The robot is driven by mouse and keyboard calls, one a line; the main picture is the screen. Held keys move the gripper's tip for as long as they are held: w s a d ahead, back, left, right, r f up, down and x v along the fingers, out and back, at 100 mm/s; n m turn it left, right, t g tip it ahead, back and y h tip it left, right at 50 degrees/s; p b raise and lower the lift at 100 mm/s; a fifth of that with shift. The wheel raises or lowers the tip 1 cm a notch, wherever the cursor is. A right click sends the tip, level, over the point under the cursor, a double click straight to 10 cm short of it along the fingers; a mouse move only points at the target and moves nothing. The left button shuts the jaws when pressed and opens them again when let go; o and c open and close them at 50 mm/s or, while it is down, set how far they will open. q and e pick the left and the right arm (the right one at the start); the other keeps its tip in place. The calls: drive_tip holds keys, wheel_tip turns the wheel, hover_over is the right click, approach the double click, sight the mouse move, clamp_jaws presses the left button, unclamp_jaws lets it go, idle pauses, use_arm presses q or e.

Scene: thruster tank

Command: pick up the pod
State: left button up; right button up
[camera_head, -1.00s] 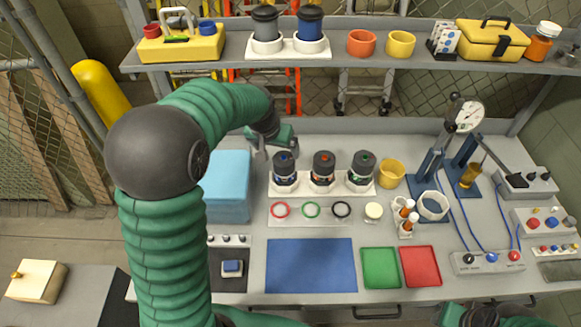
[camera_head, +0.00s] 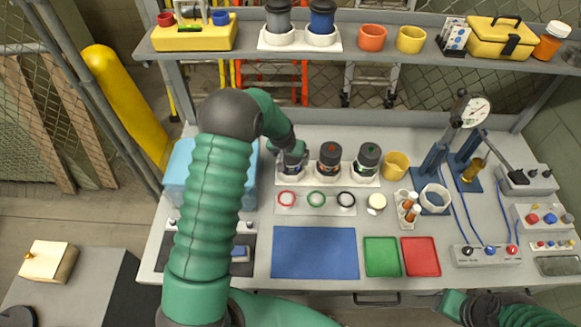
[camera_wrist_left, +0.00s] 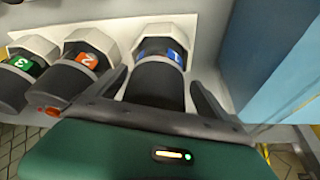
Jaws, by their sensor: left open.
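Three black pods with pale collars stand in a row in a white rack (camera_head: 322,182). The pod labelled 1, with a blue tag (camera_wrist_left: 160,85), is the leftmost in the head view. Pod 2 (camera_head: 329,157) has an orange tag and pod 3 (camera_head: 367,160) a green one. Part of my right arm's end (camera_head: 456,304) shows at the bottom right; its jaws are unclear.
A light-blue box (camera_head: 180,178) stands left of the rack, partly behind my left arm. Coloured rings (camera_head: 316,199) lie in front of the rack, and a yellow cup (camera_head: 395,165) stands right of it. The blue mat (camera_head: 315,252) is bare. A shelf (camera_head: 375,61) runs above.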

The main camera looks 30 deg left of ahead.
use_arm(q)
drive_tip(key=shift+d+r, duration=0.1)
drive_tip(key=shift+d, duration=0.25)
drive_tip(key=c, duration=1)
drive_tip(key=shift+a, duration=0.15)
clamp_jaws()
use_arm(e)
drive_tip(key=shift+d, duration=0.2)
